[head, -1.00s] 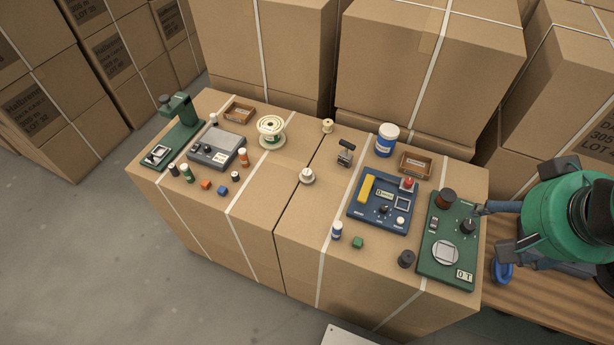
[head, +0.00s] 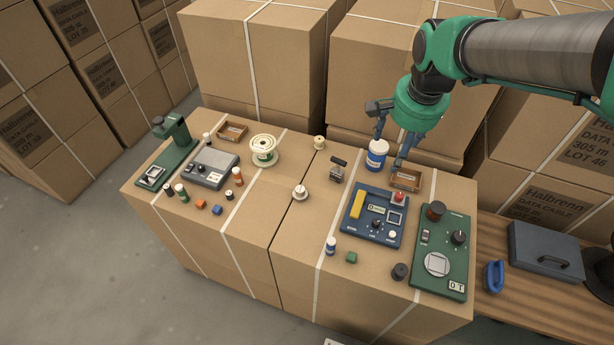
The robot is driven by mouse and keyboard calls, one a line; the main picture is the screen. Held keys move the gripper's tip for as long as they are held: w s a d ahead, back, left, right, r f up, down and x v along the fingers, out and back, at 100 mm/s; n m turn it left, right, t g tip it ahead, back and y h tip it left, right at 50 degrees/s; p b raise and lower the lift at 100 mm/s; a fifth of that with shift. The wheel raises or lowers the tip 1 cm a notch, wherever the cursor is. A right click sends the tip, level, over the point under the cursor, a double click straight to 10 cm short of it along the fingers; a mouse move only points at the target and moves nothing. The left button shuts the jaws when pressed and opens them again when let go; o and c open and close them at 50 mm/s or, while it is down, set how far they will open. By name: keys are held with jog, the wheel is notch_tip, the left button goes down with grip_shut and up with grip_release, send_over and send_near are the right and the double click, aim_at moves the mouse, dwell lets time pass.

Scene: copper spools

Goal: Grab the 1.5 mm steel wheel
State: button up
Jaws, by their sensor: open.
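No label reading 1.5 mm is legible, so I cannot tell which item is the steel wheel. Spool-like items on the boxes are a large cream spool (head: 263,151) at the back, a small cream spool (head: 319,142) right of it, a round pale wheel-like piece (head: 300,192) near the middle seam, and a dark round piece (head: 399,271) at the front right. My gripper (head: 390,151) is open, fingers pointing down, at the back right, over or beside a blue-and-white jar (head: 376,155). Nothing shows held in it; whether it touches the jar is unclear.
A blue device (head: 376,229) and a green device (head: 451,240) fill the right side. A grey scale (head: 210,170) and green stand (head: 174,137) are at the left. A brown tray (head: 405,180) lies near my gripper.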

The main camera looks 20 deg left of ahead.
jog(key=w+a+f+m+g+p, duration=0.1)
jog(key=w+a+f, duration=0.1)
jog(key=a+f, duration=0.45)
jog(key=w+a+f+m+g, duration=0.1)
jog(key=w+a+f, duration=0.25)
jog(key=a, duration=0.55)
jog(key=m+h+p, duration=0.1)
send_over(300, 189)
notch_tip(300, 189, down, 12)
jog(key=shift+s+f, duration=0.15)
jog(key=shift+f+b, duration=0.65)
jog(key=shift+f, duration=3.65)
jog(key=shift+f+b, duration=0.85)
jog(key=shift+f, duration=1.75)
